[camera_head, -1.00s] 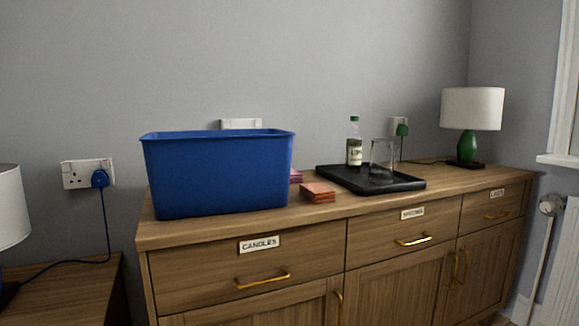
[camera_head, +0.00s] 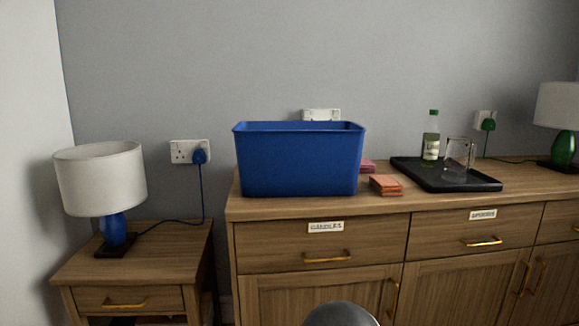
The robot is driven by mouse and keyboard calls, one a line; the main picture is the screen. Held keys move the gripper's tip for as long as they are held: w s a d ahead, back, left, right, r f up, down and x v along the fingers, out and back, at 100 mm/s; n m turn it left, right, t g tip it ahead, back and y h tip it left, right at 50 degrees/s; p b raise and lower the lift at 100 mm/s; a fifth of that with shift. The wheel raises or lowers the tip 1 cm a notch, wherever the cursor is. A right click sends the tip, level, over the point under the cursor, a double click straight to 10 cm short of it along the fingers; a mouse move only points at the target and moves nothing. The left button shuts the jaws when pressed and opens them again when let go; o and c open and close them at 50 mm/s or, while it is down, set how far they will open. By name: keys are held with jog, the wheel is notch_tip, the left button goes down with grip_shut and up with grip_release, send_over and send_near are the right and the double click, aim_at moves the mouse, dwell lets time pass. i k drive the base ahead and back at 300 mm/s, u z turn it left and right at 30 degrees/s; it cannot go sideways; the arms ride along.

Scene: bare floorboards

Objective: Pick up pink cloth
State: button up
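A pink folded item, probably the pink cloth (camera_head: 367,166), lies on the sideboard top behind the right end of a blue bin (camera_head: 298,162). The bin hides most of it, and only its right edge shows. An orange-red folded stack (camera_head: 386,186) lies in front of it, to the right of the bin. My gripper is not in view. A dark rounded part at the bottom edge looks like part of my arm.
The wooden sideboard (camera_head: 318,244) has drawers with gold handles. A black tray (camera_head: 484,185) holds a green-capped bottle (camera_head: 431,136) and a clear glass (camera_head: 457,157). A blue-based lamp (camera_head: 100,180) stands on a lower side table (camera_head: 172,250) at left. A green-based lamp (camera_head: 564,148) stands at right.

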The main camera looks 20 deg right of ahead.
aim_at(367, 165)
jog(key=u, duration=3.15)
jog(key=k, duration=2.65)
jog(key=z, duration=0.55)
